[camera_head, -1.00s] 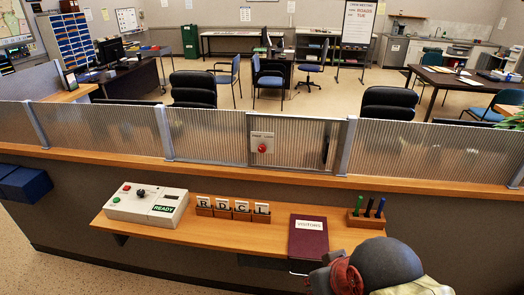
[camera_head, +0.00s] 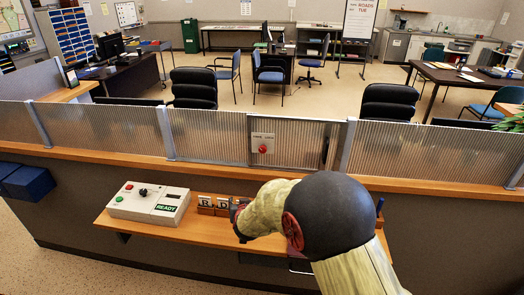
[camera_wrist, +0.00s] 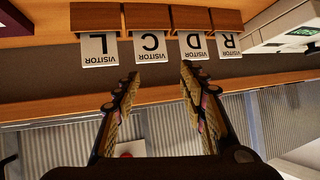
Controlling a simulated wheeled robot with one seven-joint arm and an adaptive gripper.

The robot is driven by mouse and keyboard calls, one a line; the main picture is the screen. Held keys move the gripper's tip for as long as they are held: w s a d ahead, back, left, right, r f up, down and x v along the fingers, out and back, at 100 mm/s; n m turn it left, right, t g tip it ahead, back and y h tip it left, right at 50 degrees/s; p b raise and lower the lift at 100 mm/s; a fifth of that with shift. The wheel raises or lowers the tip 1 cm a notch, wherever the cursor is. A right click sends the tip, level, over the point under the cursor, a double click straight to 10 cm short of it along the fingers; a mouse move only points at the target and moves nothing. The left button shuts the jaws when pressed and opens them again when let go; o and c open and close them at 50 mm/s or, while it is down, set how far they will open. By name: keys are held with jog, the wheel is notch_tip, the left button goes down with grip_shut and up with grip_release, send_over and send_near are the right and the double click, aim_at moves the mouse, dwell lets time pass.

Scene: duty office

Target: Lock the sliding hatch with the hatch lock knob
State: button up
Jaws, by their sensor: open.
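The sliding hatch (camera_head: 300,150) is a ribbed translucent panel in the counter screen, standing upright between metal posts. The hatch lock knob (camera_head: 263,148) is a small red knob on a pale labelled plate near the hatch's left side. In the wrist view, which is upside down, the red knob (camera_wrist: 127,155) shows low down, partly hidden by my gripper. My gripper (camera_wrist: 160,73) is open with nothing between its fingers. In the head view it is over the shelf by the card holders, below and left of the knob, mostly hidden by my arm.
A shelf (camera_head: 185,232) below the screen carries a control box (camera_head: 148,203) with a green READY display. Lettered visitor cards (camera_wrist: 150,45) stand in wooden holders beside it. My arm covers the shelf's right part. A wooden ledge (camera_head: 120,150) runs under the screen.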

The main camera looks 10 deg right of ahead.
jog(key=w+d+r+m+t+h, duration=0.1)
jog(key=w+d+r+t+h, duration=0.3)
jog(key=r, duration=0.3)
jog(key=m+t+h, duration=0.2)
send_near(262, 150)
jog(key=w, duration=0.2)
jog(key=shift+n, duration=0.3)
jog(key=x, duration=0.7)
jog(key=shift+w+d+r, duration=0.1)
jog(key=shift+d+r, duration=0.05)
jog(key=shift+d, duration=0.3)
jog(key=c, duration=0.3)
grip_shut()
jog(key=shift+b, duration=0.3)
